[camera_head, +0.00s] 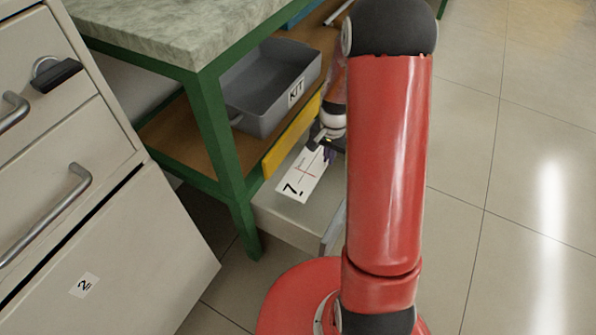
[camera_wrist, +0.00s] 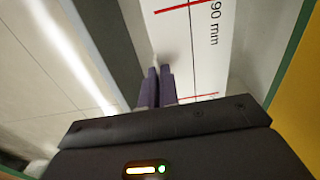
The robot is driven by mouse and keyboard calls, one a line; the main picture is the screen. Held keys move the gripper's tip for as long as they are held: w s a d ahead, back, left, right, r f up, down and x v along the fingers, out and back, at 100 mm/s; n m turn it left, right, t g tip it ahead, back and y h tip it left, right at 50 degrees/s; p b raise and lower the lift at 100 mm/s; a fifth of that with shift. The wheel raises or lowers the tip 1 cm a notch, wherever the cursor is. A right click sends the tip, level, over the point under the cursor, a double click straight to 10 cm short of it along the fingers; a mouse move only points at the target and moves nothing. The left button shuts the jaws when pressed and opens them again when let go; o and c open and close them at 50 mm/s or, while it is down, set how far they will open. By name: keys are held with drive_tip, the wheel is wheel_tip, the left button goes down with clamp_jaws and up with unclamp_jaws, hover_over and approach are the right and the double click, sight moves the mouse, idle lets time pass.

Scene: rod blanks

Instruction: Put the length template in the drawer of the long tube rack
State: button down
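The length template (camera_head: 304,174) is a white plate with red lines and black marks. In the head view it lies in the pulled-out pale grey drawer (camera_head: 285,218) below the bench shelf. In the wrist view the template (camera_wrist: 205,45) shows "90 mm" and red cross lines and looks flat. My gripper (camera_head: 326,143) is over the far end of the template, partly hidden by my red arm. I cannot tell whether the tips touch the template.
A grey KIT bin (camera_head: 262,95) sits on the brown shelf above the drawer. A yellow strip (camera_head: 292,137) runs along the shelf edge. A green bench leg (camera_head: 226,160) stands left of the drawer. A cream cabinet (camera_head: 120,255) is at the left. Tiled floor (camera_head: 510,150) is clear at right.

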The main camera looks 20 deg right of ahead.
drive_tip(key=b, duration=0.2)
hover_over(323, 198)
wheel_tip(323, 198, down, 16)
drive_tip(key=shift+r, duration=0.1)
drive_tip(key=shift+f+b, duration=0.55)
drive_tip(key=shift+f, duration=1.55)
drive_tip(key=shift+f, duration=0.1)
drive_tip(key=shift+f, duration=0.15)
drive_tip(key=c, duration=1.6)
unclamp_jaws()
drive_tip(key=shift+c, duration=0.2)
